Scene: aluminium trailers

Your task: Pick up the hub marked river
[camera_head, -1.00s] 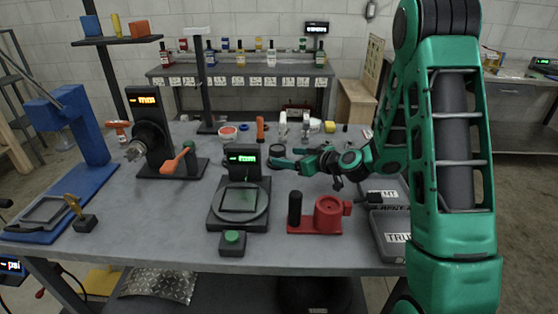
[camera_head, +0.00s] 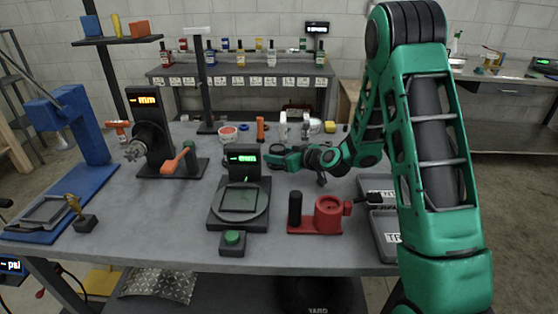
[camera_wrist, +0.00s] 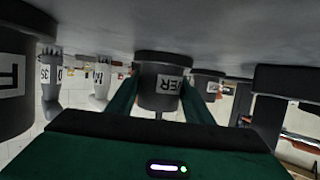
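The hub is a dark grey cylinder (camera_wrist: 156,88) with a white label, seen upside down in the wrist view. The letters "VER" show; the rest of the word is hidden around its side. My gripper (camera_wrist: 160,90) has one green finger on each side of this hub, spread apart; I cannot tell whether they touch it. In the head view my gripper (camera_head: 268,160) is low over the table, just right of the scale with the green display (camera_head: 242,158). The hub is hard to make out there.
Other labelled dark cylinders (camera_wrist: 14,85) and white cups (camera_wrist: 100,85) stand around the hub in the wrist view. A red fixture (camera_head: 328,212) and grey cases (camera_head: 384,230) lie on the near right table. A chuck machine (camera_head: 150,130) stands at left.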

